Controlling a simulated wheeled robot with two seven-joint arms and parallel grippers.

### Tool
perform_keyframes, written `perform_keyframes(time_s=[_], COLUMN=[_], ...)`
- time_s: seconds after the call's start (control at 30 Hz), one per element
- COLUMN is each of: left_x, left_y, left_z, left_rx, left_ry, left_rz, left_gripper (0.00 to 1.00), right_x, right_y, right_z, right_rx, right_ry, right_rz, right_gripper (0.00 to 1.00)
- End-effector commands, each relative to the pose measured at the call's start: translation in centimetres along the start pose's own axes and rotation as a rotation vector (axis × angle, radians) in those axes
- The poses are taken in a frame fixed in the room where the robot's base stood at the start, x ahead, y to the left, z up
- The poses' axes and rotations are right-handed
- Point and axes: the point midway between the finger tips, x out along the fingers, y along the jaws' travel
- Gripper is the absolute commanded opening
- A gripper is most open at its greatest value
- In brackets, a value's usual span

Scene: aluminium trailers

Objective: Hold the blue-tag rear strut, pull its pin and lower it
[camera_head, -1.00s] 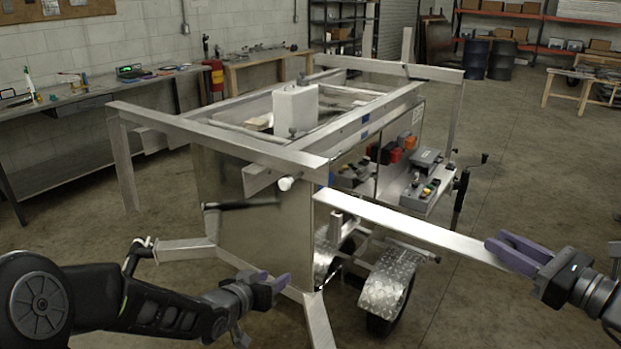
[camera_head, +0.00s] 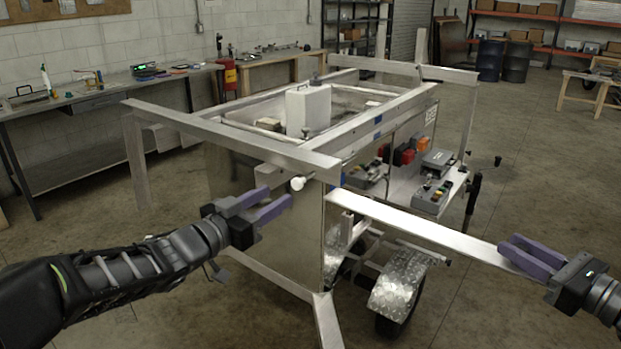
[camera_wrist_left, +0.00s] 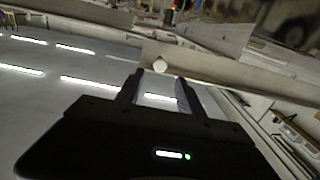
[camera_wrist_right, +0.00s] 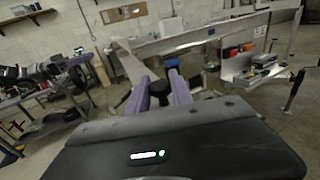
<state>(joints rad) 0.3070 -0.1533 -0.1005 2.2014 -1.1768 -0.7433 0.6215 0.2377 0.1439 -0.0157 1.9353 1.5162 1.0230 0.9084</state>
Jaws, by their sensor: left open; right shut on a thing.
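The strut is a long pale metal bar (camera_head: 430,232) sticking out from the trailer's near corner toward the right. My right gripper (camera_head: 533,258) is shut on its outer end; the right wrist view shows a dark rounded piece (camera_wrist_right: 158,88) between the fingers. A white round pin knob (camera_head: 297,183) sticks out of the trailer frame by that corner. My left gripper (camera_head: 279,198) is open and empty, with its fingertips close to the knob. In the left wrist view the knob (camera_wrist_left: 160,66) shows between the fingertips; contact cannot be told. A small blue tag (camera_head: 378,118) is on the side rail.
The aluminium trailer frame (camera_head: 225,133) fills the middle. A tread-plate fender (camera_head: 402,280) and wheel are below the strut. A side shelf (camera_head: 455,185) carries grey boxes. A workbench (camera_head: 90,95) lines the left wall.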

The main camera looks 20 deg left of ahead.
Motion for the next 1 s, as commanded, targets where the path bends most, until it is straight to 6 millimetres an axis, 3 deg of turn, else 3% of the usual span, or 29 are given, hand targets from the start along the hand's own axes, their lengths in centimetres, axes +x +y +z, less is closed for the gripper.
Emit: perform_keyframes(time_s=[0.17, 0.6, 0.8, 1.0], left_x=[2.0, 10.0, 11.5, 11.6], left_y=[0.1, 0.1, 0.0, 0.0], left_z=[0.1, 0.0, 0.0, 0.0], left_rx=[-0.001, 0.000, 0.000, 0.000], left_ry=[-0.001, 0.000, 0.000, 0.000], left_rz=[0.002, 0.002, 0.000, 0.000], left_gripper=[0.45, 0.45, 0.45, 0.45], right_x=[0.0, 0.0, 0.0, 0.0], right_y=[0.0, 0.0, 0.0, 0.0], right_z=[0.1, 0.1, 0.1, 0.1], right_rx=[-0.001, -0.001, -0.001, -0.001], right_ry=[-0.002, -0.001, -0.001, -0.001], right_rz=[0.000, 0.000, 0.000, 0.000], right_gripper=[0.00, 0.00, 0.00, 0.00])
